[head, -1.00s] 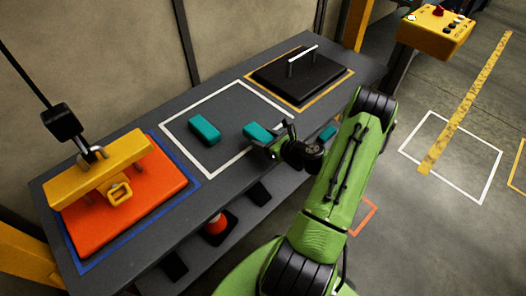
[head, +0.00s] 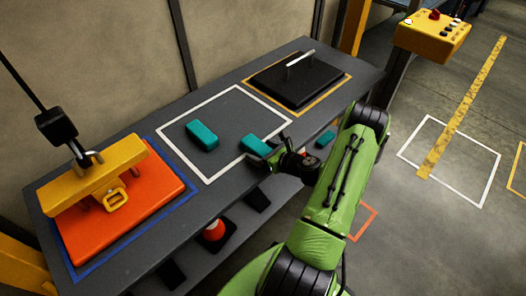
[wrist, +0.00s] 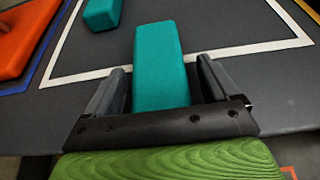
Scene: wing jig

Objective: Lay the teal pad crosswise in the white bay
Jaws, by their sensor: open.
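A teal pad (head: 255,146) lies across the front line of the white bay (head: 176,152), partly inside and partly over the bench's front strip. My gripper (head: 274,153) is at its near end. In the wrist view the same pad (wrist: 160,62) points away between the two fingers of my gripper (wrist: 163,68), which is open, with a gap on either side. A second teal pad (head: 202,135) lies inside the bay to the left; its end also shows in the wrist view (wrist: 102,12). The near end of the first pad is partly hidden by my gripper.
An orange slab (head: 125,222) with a yellow bar (head: 95,180) fills the blue-outlined bay at left. A black plate with a handle (head: 285,84) sits in the yellow-outlined bay at back right. Another teal block (head: 325,138) is right of my gripper.

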